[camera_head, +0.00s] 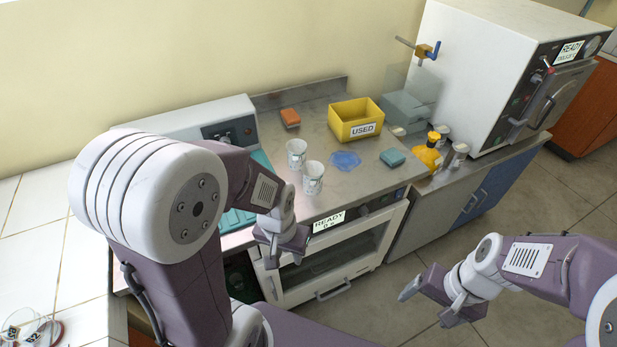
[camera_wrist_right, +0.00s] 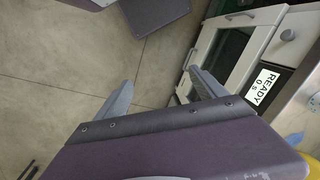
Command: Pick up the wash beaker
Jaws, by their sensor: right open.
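Two white beakers with dark markings stand upright on the steel worktop in the head view, a rear one (camera_head: 296,153) and a front one (camera_head: 313,178). I cannot tell which is the wash beaker. My left gripper (camera_head: 284,259) is in front of and below them, near the counter's front edge, apart from both. Its opening is unclear. My right gripper (camera_head: 427,304) is open and empty over the floor, right of the counter front. In the right wrist view its two fingers (camera_wrist_right: 160,94) are spread with only floor between them.
A yellow bin marked USED (camera_head: 356,121), a blue puddle-like patch (camera_head: 345,160), a teal block (camera_head: 392,157) and an orange block (camera_head: 290,118) are on the worktop. Yellow-capped bottles (camera_head: 428,154) stand right. The incubator door (camera_head: 335,262) is below the worktop.

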